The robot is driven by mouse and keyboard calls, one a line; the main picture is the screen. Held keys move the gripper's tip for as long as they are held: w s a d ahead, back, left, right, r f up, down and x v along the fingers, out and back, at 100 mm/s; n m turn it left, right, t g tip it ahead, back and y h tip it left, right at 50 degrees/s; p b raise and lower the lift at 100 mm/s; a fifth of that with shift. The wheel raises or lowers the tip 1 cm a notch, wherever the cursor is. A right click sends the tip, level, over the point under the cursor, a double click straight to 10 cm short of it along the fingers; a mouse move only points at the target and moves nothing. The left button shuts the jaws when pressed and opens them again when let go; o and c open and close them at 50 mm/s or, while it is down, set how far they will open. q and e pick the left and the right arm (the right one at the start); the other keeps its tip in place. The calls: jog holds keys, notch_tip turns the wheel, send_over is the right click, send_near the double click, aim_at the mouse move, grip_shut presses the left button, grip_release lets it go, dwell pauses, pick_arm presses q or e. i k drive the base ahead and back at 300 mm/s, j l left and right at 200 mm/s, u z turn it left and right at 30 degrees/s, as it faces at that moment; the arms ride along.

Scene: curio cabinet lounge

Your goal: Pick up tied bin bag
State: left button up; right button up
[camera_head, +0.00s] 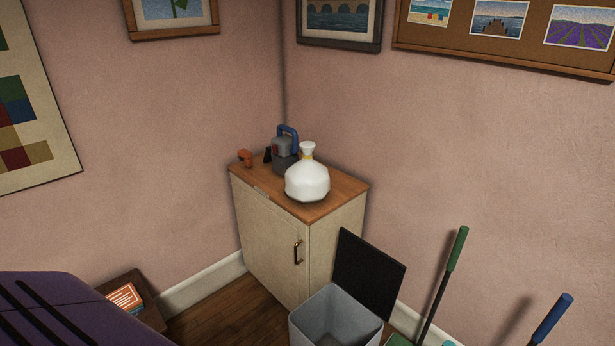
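The tied bin bag (307,182) is white and rounded, with a narrow gathered neck and a yellow tie below its top. It stands upright on the wooden top of a small cream cabinet (273,243) in the room's corner, near the cabinet's front edge. Neither of my grippers shows in the head view, so nothing is seen touching the bag.
Behind the bag stand a grey device with a blue handle (287,145) and a small orange item (245,158). An open grey bin (336,312) with a raised black lid (369,272) stands before the cabinet. Green (443,285) and blue-tipped (552,320) handles rise at right.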

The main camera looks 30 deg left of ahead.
aim_at(308, 182)
jog(key=i+j+z, duration=0.15)
jog(key=j, duration=0.55)
jog(key=i+j+z, duration=0.15)
jog(key=j, duration=0.55)
jog(key=j+z, duration=0.1)
jog(key=j, duration=0.6)
